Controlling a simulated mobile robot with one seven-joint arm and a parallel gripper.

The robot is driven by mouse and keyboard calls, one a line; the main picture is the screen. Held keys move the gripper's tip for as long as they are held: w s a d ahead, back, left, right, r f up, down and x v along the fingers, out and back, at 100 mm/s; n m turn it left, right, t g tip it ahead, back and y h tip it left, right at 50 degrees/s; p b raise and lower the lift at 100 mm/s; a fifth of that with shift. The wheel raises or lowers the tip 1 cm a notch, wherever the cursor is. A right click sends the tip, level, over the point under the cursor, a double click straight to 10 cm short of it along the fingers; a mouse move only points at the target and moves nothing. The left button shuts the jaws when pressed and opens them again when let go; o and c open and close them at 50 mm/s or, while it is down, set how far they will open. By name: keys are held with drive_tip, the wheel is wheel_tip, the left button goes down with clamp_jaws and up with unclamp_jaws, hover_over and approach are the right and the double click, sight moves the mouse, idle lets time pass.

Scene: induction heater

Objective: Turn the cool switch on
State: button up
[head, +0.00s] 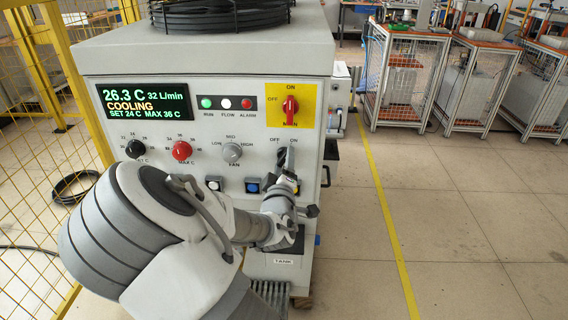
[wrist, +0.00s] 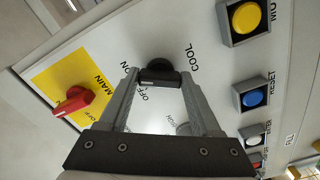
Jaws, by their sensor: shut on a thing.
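The cool switch is a black knob (wrist: 158,67) beside the COOL label in the wrist view, with OFF and ON lettering near it. My gripper (wrist: 160,79) has one grey finger on each side of the knob's handle and is shut on it. In the head view my gripper (head: 286,160) reaches the lower right of the panel, under the OFF and ON lettering, and mostly hides the switch. The display (head: 145,105) reads COOLING, 26.3 C and 32 L/min. The knob's exact pointing direction is hard to tell.
A red main switch (head: 290,106) on a yellow plate sits above. A grey fan knob (head: 232,152) is to the left. A blue reset button (wrist: 255,97) and a yellow button (wrist: 246,17) are close to the right finger. Floor right of the cabinet is open.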

idle(0.5)
drive_tip(key=o, duration=1.4)
drive_tip(key=shift+s, duration=0.1)
drive_tip(key=shift+s+a+p, duration=0.15)
drive_tip(key=shift+s+p, duration=2)
drive_tip(key=shift+s, duration=2.15)
drive_tip(key=shift+s+a+p, duration=0.15)
drive_tip(key=shift+s+p, duration=1.95)
drive_tip(key=shift+s, duration=2.2)
